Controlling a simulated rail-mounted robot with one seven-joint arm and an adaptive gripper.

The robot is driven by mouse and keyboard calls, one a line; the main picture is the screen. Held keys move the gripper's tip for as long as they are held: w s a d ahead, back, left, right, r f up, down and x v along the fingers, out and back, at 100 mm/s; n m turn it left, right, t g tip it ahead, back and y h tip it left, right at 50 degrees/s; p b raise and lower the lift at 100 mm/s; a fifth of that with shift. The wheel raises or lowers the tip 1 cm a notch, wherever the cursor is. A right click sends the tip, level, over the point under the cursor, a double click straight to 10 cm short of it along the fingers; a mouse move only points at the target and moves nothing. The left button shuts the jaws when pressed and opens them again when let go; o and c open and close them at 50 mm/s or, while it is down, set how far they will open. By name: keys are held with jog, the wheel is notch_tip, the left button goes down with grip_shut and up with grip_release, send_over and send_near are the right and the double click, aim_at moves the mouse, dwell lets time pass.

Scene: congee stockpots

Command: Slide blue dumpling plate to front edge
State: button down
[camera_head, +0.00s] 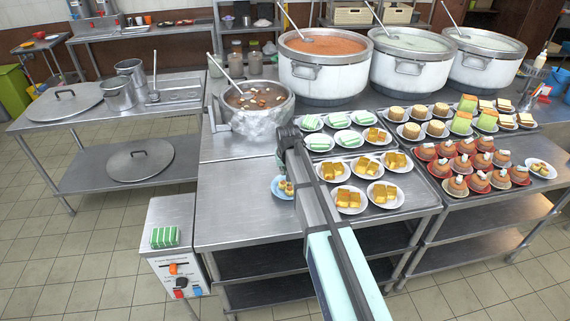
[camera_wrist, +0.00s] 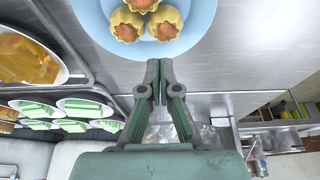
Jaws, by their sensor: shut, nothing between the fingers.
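The blue dumpling plate (camera_head: 277,190) sits on the bare steel counter, left of the tray of yellow-cake plates. Several yellow dumplings (camera_head: 288,188) are on it. In the wrist view the blue plate (camera_wrist: 197,30) is at the top, cut off by the frame edge, with dumplings (camera_wrist: 128,24) on it. My gripper (camera_wrist: 160,64) is shut and empty, its fingertips right by the plate's rim. I cannot tell whether they touch it. In the head view my gripper (camera_head: 281,170) points down at the plate's far side, partly hidden by my arm.
A tray (camera_head: 322,172) of green and yellow food plates stands close on the right. A steel pot of soup (camera_head: 262,120) stands behind. The counter in front of the plate (camera_head: 245,215) is clear to its front edge. A control box (camera_head: 172,243) stands at the left front.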

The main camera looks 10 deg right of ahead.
jog(key=shift+p+x, duration=0.45)
jog(key=shift+x, duration=1.6)
jog(key=shift+s, duration=0.1)
jog(key=s+b, duration=0.2)
jog(key=s, duration=0.9)
jog(key=shift+s, duration=0.2)
jog(key=shift+r, duration=0.1)
